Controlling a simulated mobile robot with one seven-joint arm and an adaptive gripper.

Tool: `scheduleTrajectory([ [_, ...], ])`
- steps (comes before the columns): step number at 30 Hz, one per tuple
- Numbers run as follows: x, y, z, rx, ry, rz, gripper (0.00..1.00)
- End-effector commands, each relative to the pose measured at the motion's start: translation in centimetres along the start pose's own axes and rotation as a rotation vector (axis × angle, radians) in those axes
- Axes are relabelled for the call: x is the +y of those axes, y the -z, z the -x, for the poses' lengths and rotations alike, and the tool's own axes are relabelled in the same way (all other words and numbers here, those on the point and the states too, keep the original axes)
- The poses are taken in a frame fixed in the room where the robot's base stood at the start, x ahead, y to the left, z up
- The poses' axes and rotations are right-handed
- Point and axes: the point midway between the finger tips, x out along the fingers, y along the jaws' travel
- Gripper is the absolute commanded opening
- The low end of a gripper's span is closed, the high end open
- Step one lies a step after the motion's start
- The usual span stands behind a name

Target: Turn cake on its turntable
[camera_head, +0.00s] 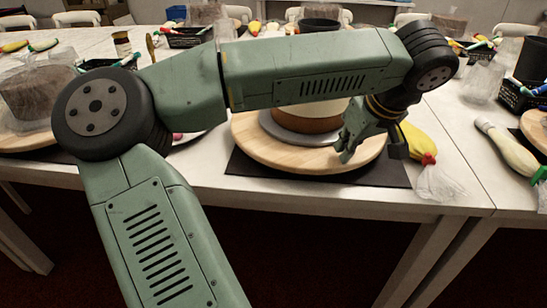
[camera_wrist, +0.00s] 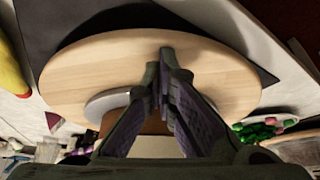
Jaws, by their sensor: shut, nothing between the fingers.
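The wooden turntable (camera_head: 262,152) stands on a black mat (camera_head: 380,175) near the table's front edge. A grey round board (camera_head: 290,133) lies on it, with the cake (camera_head: 305,117) on top, brown-sided and mostly hidden behind my arm. My gripper (camera_head: 345,157) is shut and empty, fingers pointing down over the right front part of the turntable. In the wrist view the gripper (camera_wrist: 165,55) reaches over the turntable's bare wood (camera_wrist: 90,72), its tips near the rim. The grey board (camera_wrist: 103,103) and part of the cake show behind the fingers. I cannot tell whether the tips touch the wood.
A yellow piping bag (camera_head: 419,142) lies just right of the mat, and a pale one (camera_head: 507,148) farther right. A plastic-covered cake (camera_head: 38,92) stands at the left. Black baskets (camera_head: 523,97) stand behind.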

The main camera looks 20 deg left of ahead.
Motion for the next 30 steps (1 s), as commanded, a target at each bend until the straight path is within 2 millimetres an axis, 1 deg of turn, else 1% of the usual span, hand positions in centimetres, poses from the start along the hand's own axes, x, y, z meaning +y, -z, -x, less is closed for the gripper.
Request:
scheduleTrajectory([
  [4, 0.0, 0.0, 0.0, -0.001, 0.000, -0.001, 0.00],
  [6, 0.5, 0.0, 0.0, -0.001, 0.000, -0.002, 0.00],
  [8, 1.2, 0.1, 0.0, -0.001, 0.000, -0.003, 0.00],
  [15, 4.8, 0.4, 0.0, 0.000, 0.000, -0.002, 0.00],
  [18, 5.8, 0.5, -0.1, 0.000, 0.000, -0.002, 0.00],
  [21, 6.3, 0.5, -0.2, 0.000, 0.000, 0.000, 0.00],
  [30, 6.3, 0.6, -0.2, 0.000, 0.000, 0.000, 0.00],
])
